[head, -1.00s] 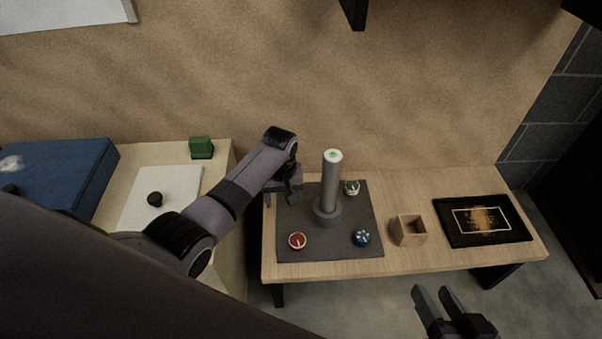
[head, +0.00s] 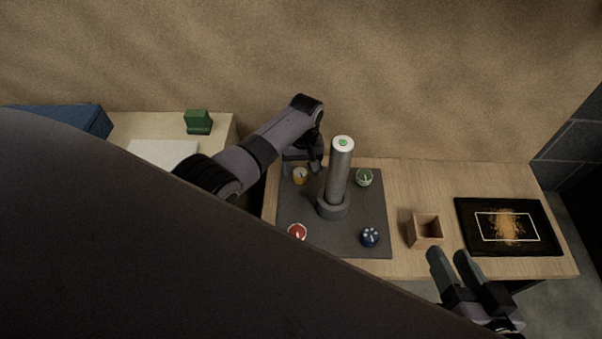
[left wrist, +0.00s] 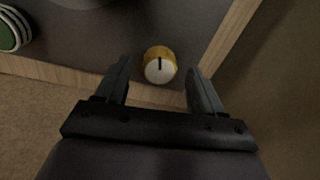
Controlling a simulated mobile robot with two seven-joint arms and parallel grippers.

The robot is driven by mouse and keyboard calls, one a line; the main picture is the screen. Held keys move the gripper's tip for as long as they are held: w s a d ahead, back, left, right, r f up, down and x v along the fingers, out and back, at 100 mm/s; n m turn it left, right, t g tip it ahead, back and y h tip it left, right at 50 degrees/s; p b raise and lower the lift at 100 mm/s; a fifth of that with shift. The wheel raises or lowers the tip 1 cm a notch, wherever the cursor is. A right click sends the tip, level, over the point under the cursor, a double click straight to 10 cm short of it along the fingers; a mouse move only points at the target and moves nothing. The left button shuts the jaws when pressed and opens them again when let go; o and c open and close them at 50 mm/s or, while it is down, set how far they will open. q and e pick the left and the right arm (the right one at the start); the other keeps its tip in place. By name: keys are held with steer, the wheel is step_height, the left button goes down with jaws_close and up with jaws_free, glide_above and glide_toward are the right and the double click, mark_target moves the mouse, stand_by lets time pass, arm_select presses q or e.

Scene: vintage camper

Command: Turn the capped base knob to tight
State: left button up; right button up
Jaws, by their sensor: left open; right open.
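Several knobs sit on a dark grey mat (head: 292,212) around a grey column (head: 340,171) with a green-marked top. A yellow knob (head: 300,175) is at the back left, a green one (head: 364,177) at the back right, a red one (head: 297,231) at the front left and a blue dotted one (head: 369,237) at the front right. I cannot tell which is the capped base knob. My left gripper (head: 302,167) is open over the yellow knob. In the left wrist view, the yellow knob (left wrist: 160,65) shows a dark pointer line, between and just beyond the fingers (left wrist: 160,82). My right gripper (head: 450,256) is open and empty.
A small open wooden box (head: 425,231) and a black tray with a framed gold patch (head: 508,227) stand to the right on the table (head: 410,180). A green block (head: 198,121) is on the left counter. My own dark body hides the lower left.

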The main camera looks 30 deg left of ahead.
arm_select(q)
steer(key=shift+f, duration=0.6)
arm_select(e)
steer(key=shift+d, duration=0.3)
arm_select(q)
steer(key=c, duration=1.1)
steer(key=shift+o, duration=0.2)
steer(key=shift+r, duration=0.1)
steer(key=shift+m, duration=0.4)
steer(key=shift+m+p, duration=0.3)
steer(key=shift+m, duration=0.1)
steer(key=o, duration=1.1)
steer(key=shift+c, duration=0.2)
arm_select(e)
steer(key=shift+a, duration=0.3)
